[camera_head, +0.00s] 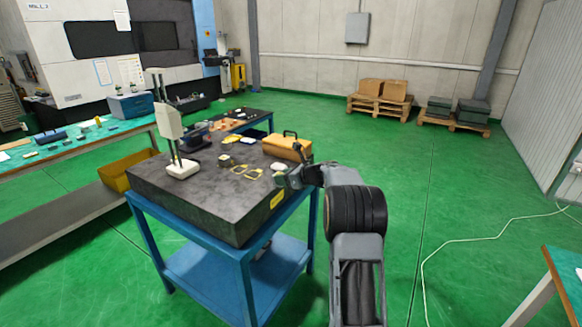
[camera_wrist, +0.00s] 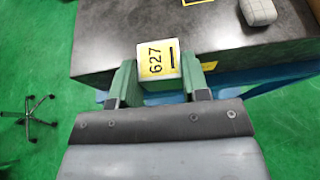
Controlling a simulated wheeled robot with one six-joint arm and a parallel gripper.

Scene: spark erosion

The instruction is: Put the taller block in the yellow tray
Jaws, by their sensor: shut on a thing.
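My gripper (camera_head: 287,178) is at the right edge of the dark stone-topped table (camera_head: 190,200). In the wrist view my gripper (camera_wrist: 160,78) is shut on a pale block (camera_wrist: 157,60) with a yellow label reading 627. The block sits between the two green fingers; only its labelled face and part of a side show, so its height cannot be told. A yellow, open tray-like bin (camera_head: 122,176) is low beside the left bench, partly hidden by the table.
A height gauge (camera_head: 180,150) stands on the stone top, left of several flat yellow-edged pieces (camera_head: 246,171). A yellow case (camera_head: 287,146) is at the back right corner. A white rounded object (camera_wrist: 258,12) lies near my gripper. Green floor on the right is largely clear.

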